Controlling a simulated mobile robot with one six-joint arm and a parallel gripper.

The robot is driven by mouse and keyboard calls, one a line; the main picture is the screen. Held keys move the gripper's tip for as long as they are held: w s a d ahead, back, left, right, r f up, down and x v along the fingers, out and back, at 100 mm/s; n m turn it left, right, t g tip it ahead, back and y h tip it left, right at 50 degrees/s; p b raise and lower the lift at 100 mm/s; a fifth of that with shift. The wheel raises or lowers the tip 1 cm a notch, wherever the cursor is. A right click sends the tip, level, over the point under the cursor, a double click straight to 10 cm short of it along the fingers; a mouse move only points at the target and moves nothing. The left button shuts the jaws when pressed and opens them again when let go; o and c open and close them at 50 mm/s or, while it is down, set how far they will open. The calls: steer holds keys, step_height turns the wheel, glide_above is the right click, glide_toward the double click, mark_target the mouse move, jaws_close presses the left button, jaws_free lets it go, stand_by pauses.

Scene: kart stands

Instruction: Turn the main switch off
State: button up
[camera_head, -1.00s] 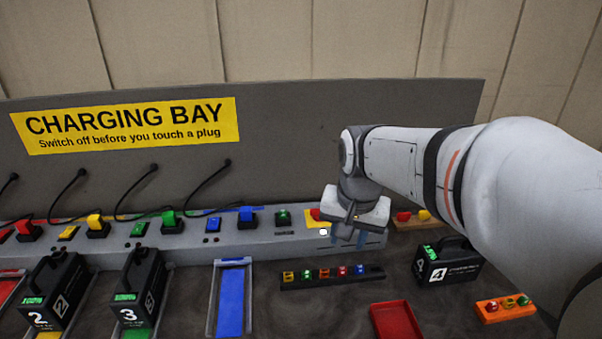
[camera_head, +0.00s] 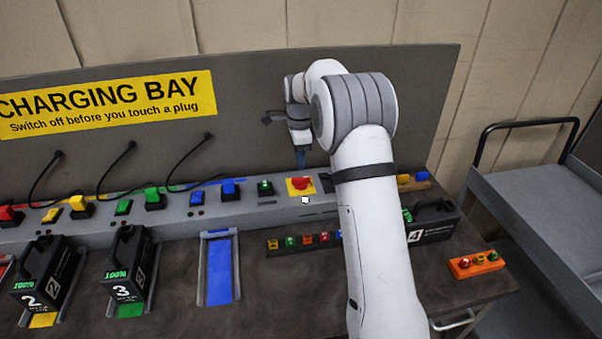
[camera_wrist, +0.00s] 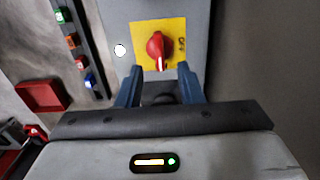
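The main switch (camera_head: 300,184) is a red rotary knob on a yellow plate, set in the grey charging strip (camera_head: 260,215). In the wrist view the red knob (camera_wrist: 156,48) has a white mark at its lower end, pointing toward my gripper. Small dark lettering on the plate (camera_wrist: 181,44) is hard to read. A white lit lamp (camera_wrist: 120,50) sits beside the plate. My gripper (camera_wrist: 160,80) is open and empty, its two blue fingers apart, with the knob just beyond the gap between them. In the head view my gripper (camera_head: 300,158) is above and behind the knob.
Black battery 3 (camera_head: 128,265) and battery 2 (camera_head: 45,275) stand in front. Battery 4 (camera_head: 432,222) is right of my arm. A blue-floored slot (camera_head: 220,270) is empty.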

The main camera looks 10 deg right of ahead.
mark_target(300, 178)
step_height(300, 178, down, 7)
steer(key=shift+r+p, duration=0.2)
steer(key=shift+p, duration=0.3)
